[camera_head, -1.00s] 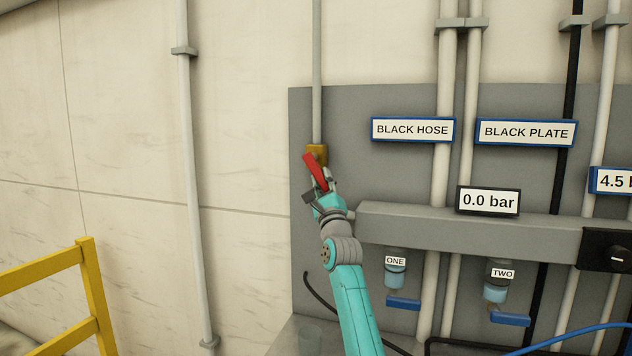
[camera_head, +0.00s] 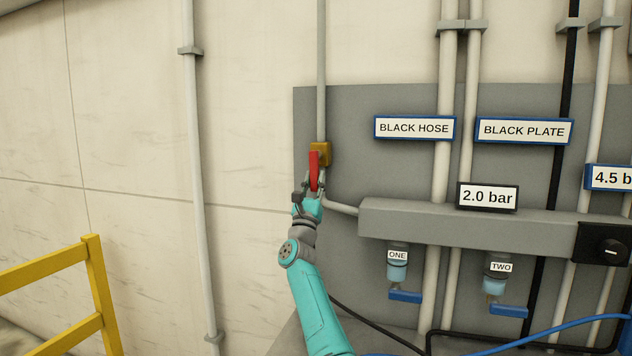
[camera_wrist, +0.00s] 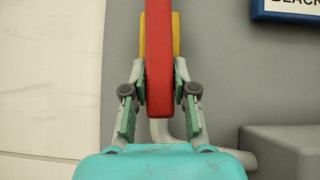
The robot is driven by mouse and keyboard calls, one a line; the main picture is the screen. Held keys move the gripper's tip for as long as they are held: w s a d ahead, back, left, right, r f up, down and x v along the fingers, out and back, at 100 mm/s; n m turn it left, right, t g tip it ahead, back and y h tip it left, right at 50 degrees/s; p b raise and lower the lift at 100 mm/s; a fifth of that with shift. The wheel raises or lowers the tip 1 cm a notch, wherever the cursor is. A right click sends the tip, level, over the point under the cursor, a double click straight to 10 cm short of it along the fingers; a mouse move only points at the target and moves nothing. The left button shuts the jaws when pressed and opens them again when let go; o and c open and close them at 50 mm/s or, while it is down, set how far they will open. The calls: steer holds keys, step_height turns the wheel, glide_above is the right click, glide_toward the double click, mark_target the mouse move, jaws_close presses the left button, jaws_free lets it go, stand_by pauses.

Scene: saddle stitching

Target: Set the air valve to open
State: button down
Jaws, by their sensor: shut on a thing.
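The air valve has a brass-yellow body (camera_head: 321,153) on the vertical pipe at the left edge of the grey panel. Its red lever (camera_head: 314,171) hangs nearly straight down, in line with the pipe. My gripper (camera_head: 314,184) is shut on the red lever from below. In the wrist view the red lever (camera_wrist: 160,75) stands upright between the two fingers (camera_wrist: 160,95), with the yellow body (camera_wrist: 174,35) partly hidden behind it. The pressure display (camera_head: 488,197) reads 2.0 bar.
A grey manifold bar (camera_head: 480,222) runs to the right of the valve, with units ONE (camera_head: 397,265) and TWO (camera_head: 499,275) below it. A black knob box (camera_head: 603,244) is at its right end. A yellow railing (camera_head: 95,290) stands at lower left. Bare wall lies left of the panel.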

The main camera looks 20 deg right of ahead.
steer(key=shift+w+a+f+m+g+h, duration=0.15)
steer(key=shift+m+g+h, duration=0.1)
steer(key=shift+m+h, duration=0.15)
steer(key=shift+s+a+f+m+g+h, duration=0.1)
steer(key=shift+m+g+h, duration=0.2)
steer(key=shift+m, duration=0.2)
steer(key=c, duration=0.9)
jaws_free()
steer(key=shift+r, duration=0.15)
steer(key=v, duration=1.2)
